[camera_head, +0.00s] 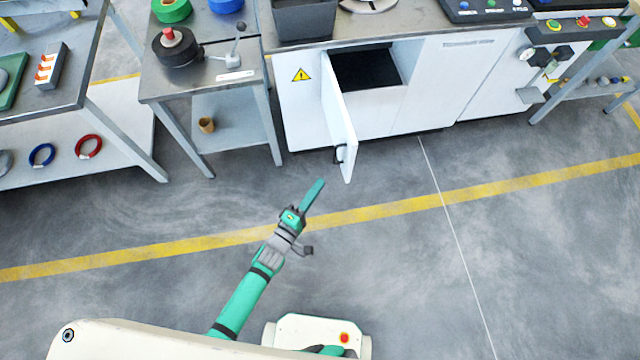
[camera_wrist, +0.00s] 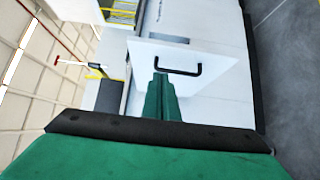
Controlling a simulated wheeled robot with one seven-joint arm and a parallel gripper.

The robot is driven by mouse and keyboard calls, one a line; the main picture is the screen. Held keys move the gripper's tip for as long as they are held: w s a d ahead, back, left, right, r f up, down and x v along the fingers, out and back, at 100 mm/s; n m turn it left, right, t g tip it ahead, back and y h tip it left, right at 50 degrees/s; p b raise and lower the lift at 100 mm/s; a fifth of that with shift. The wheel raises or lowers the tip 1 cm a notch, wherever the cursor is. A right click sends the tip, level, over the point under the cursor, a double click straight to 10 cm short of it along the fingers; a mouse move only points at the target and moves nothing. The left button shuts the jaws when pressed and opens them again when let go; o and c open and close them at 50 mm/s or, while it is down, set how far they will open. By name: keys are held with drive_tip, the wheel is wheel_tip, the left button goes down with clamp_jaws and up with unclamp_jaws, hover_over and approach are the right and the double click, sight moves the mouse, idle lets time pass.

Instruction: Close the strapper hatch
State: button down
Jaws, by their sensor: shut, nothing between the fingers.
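The strapper hatch (camera_head: 339,118) is a white door on the front of the white cabinet. It stands swung open, roughly at right angles to the cabinet front, with the dark opening (camera_head: 366,69) showing to its right. Its black handle (camera_head: 341,153) is near the free edge; the handle (camera_wrist: 179,67) also shows in the wrist view on the white door face. My gripper (camera_head: 316,187) is shut and empty, its green fingers pointing toward the hatch from in front and below.
A metal table (camera_head: 215,80) with a black spool stands left of the cabinet. A workbench (camera_head: 90,60) with coils on its lower shelf is at far left. A console stand (camera_head: 575,70) is at right. The floor in front of the hatch is clear.

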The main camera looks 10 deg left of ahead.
approach(349, 155)
drive_tip(key=w+a, duration=0.1)
drive_tip(key=w, duration=0.3)
drive_tip(key=shift+w+d, duration=0.2)
drive_tip(key=shift+d, duration=0.6)
drive_tip(key=shift+w+d, duration=0.15)
drive_tip(key=shift+d, duration=0.65)
drive_tip(key=shift+a, duration=0.1)
